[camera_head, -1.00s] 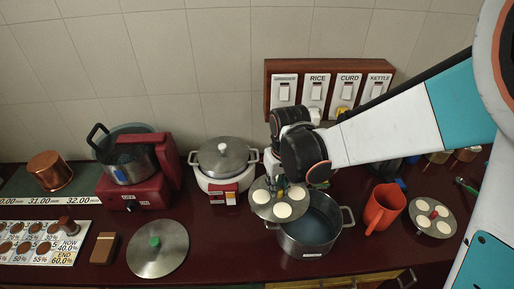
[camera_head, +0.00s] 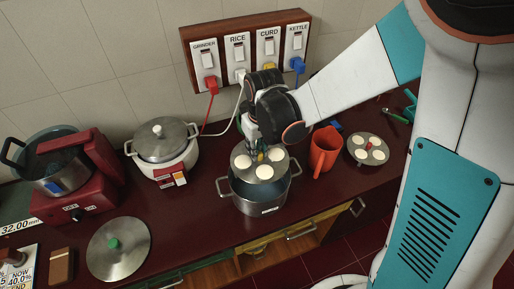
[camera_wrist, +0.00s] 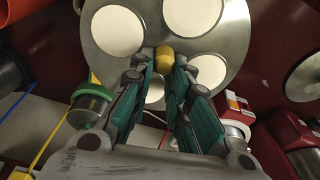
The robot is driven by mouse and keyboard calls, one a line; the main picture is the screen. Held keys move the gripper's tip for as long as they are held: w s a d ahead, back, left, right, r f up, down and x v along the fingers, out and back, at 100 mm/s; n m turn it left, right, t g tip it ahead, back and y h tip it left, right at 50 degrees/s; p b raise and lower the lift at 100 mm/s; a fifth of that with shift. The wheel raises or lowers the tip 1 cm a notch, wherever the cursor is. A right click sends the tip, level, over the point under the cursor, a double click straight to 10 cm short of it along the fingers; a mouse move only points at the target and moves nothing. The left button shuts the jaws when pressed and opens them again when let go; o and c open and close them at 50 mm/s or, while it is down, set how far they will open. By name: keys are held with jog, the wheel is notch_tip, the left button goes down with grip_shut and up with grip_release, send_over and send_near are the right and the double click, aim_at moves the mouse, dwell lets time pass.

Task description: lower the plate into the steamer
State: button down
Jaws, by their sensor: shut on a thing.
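My gripper (camera_head: 257,152) is shut on the yellow knob (camera_wrist: 165,59) at the middle of a round grey plate (camera_head: 264,175). The plate carries several white round cakes. In the wrist view the plate (camera_wrist: 137,62) fills the upper middle, with the fingers reaching to its knob. In the head view the plate is over the mouth of the steamer, a grey two-handled pot (camera_head: 262,203). It covers most of the opening, with the pot's inside showing around its front edge. I cannot tell whether the plate is above the rim or a little inside it.
A second plate (camera_head: 355,154) with white cakes and a red jug (camera_head: 322,156) stand to the right. A white cooker (camera_head: 164,170) stands to the left. A flat lid (camera_head: 112,260) with a green knob lies front left. A switch board (camera_head: 219,58) is on the wall behind.

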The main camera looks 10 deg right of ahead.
jog(key=shift+f+b, duration=1.8)
jog(key=shift+f, duration=0.3)
jog(key=shift+f+b, duration=0.3)
jog(key=shift+b, duration=0.4)
dwell(0.6)
jog(key=shift+f+b, duration=0.3)
jog(key=shift+f, duration=0.05)
jog(key=shift+f+b, duration=2.5)
jog(key=shift+f, duration=0.2)
dwell(0.5)
jog(key=shift+f+b, duration=0.3)
jog(key=shift+f, duration=0.05)
jog(key=shift+f+b, duration=1)
jog(key=shift+f, duration=0.1)
